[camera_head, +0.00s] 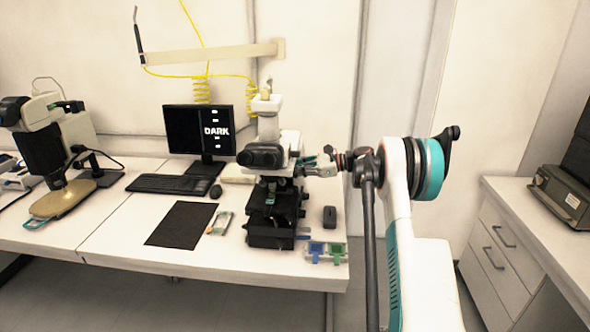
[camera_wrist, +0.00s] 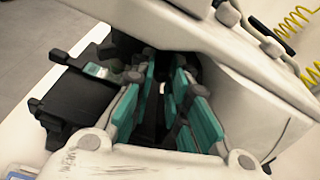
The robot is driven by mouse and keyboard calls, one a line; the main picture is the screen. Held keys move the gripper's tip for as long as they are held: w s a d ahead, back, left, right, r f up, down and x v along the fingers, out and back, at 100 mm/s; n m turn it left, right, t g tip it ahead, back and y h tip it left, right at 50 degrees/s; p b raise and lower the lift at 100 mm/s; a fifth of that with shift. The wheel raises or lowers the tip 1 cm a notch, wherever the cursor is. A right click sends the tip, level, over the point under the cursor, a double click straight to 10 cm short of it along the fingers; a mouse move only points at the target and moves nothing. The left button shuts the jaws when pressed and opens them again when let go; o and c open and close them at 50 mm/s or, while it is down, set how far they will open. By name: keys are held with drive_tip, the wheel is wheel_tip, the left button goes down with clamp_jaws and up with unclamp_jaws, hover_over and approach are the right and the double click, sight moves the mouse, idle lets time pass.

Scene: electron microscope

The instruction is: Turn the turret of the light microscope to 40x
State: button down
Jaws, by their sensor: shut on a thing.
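The light microscope (camera_head: 268,128) stands on the table, with dark eyepieces and a white upper tube. Its black stage and base (camera_head: 270,215) are below; the stage also shows at the left in the wrist view (camera_wrist: 82,108). My gripper (camera_head: 299,168) reaches in from the right at the height of the turret, just under the microscope's head. In the wrist view my gripper (camera_wrist: 168,92) has its teal-padded fingers closed around a dark part, the turret (camera_wrist: 161,112). The objectives and their markings are mostly hidden, so I cannot read which one is in place.
A second microscope (camera_head: 45,150) stands far left. A small dark object (camera_head: 329,216) and blue and green holders (camera_head: 326,252) are near the right table edge.

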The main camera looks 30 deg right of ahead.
drive_tip(key=c, duration=1.7)
unclamp_jaws()
drive_tip(key=shift+w+a, duration=0.15)
drive_tip(key=shift+a, duration=0.05)
drive_tip(key=shift+o, duration=0.2)
drive_tip(key=shift+a, duration=0.1)
